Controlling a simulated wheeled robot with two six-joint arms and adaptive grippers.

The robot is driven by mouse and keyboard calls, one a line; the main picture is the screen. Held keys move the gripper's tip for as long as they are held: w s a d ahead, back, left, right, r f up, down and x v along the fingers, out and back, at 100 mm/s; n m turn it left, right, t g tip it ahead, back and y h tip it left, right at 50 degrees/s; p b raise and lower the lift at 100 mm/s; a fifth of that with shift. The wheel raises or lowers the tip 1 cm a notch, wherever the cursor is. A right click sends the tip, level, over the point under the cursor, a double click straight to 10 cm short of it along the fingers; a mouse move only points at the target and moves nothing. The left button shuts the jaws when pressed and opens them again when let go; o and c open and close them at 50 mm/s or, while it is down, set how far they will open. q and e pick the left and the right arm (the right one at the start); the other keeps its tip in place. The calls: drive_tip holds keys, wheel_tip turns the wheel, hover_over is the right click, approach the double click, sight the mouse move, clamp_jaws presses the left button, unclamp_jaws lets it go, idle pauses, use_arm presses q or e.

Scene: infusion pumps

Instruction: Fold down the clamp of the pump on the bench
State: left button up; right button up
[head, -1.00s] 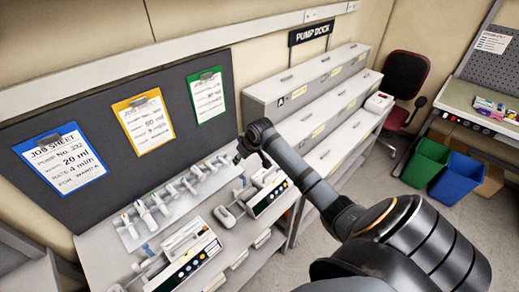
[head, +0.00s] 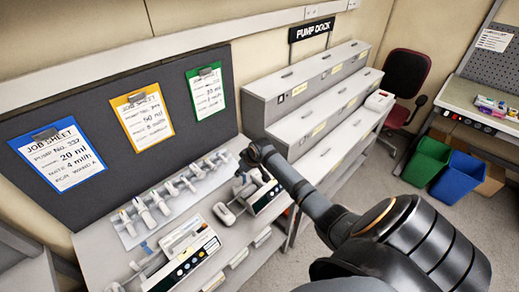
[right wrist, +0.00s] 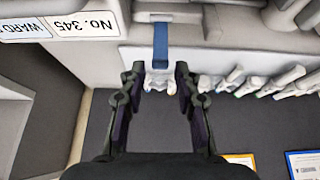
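In the head view two white pumps are on the bench (head: 110,262): a nearer pump (head: 185,262) at the lower left and a farther pump (head: 266,196) to its right. My right gripper (head: 246,166) is over the back of the farther pump, partly hidden by my arm. In the right wrist view my right gripper (right wrist: 160,74) is open, with two dark fingers apart. A blue strip (right wrist: 160,42), possibly the clamp, extends from the pump body (right wrist: 195,34) toward the gap between the fingertips. Contact cannot be told. My left gripper is not in view.
Several syringes (head: 160,203) lie on a pale tray at the back of the bench, left of my gripper. A dark board with job sheets (head: 143,118) stands behind. The stepped pump dock (head: 320,120) is to the right. A label (right wrist: 88,23) reads "No. 345".

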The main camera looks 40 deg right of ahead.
idle(0.4)
drive_tip(key=shift+f, duration=0.6)
drive_tip(key=shift+r, duration=0.1)
drive_tip(key=shift+c, duration=0.4)
drive_tip(key=c, duration=0.4)
drive_tip(key=shift+o, duration=0.3)
drive_tip(key=shift+s+r+p, duration=0.15)
drive_tip(key=shift+s+p, duration=0.55)
drive_tip(key=shift+p, duration=0.3)
drive_tip(key=shift+s, duration=0.25)
